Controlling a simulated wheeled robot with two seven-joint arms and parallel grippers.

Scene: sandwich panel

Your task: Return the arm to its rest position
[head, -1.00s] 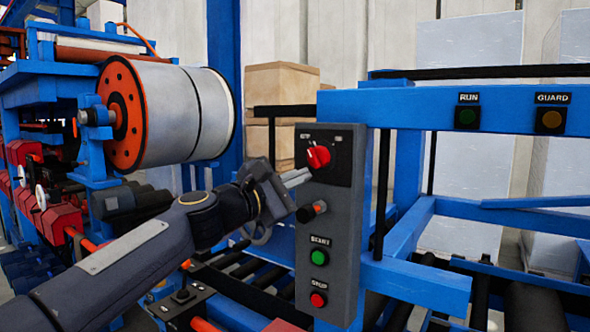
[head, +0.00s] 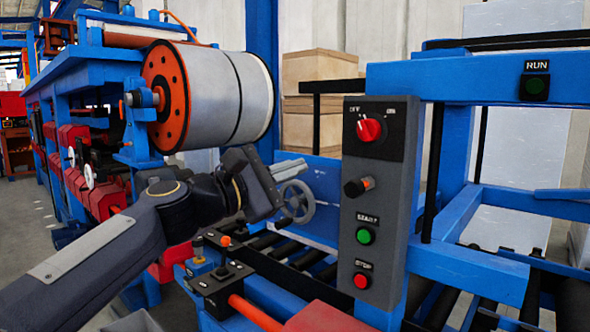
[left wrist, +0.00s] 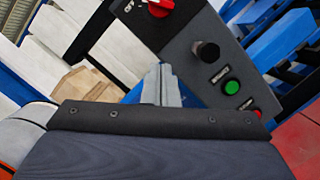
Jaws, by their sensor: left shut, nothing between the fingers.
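My left gripper (head: 290,169) is in the middle of the head view, its fingers together and empty. It is to the left of the grey control panel (head: 378,200), apart from it. In the left wrist view the closed fingertips (left wrist: 161,84) point toward the panel. The red switch also shows in the left wrist view (left wrist: 160,7). My right gripper is not in view.
A large metal roll (head: 215,95) with an orange flange is behind my left arm. A handwheel (head: 297,202) and rollers lie behind and below the gripper. A blue frame (head: 470,85) with a RUN lamp (head: 535,87) is at the right. Wooden crates (head: 318,72) are at the back.

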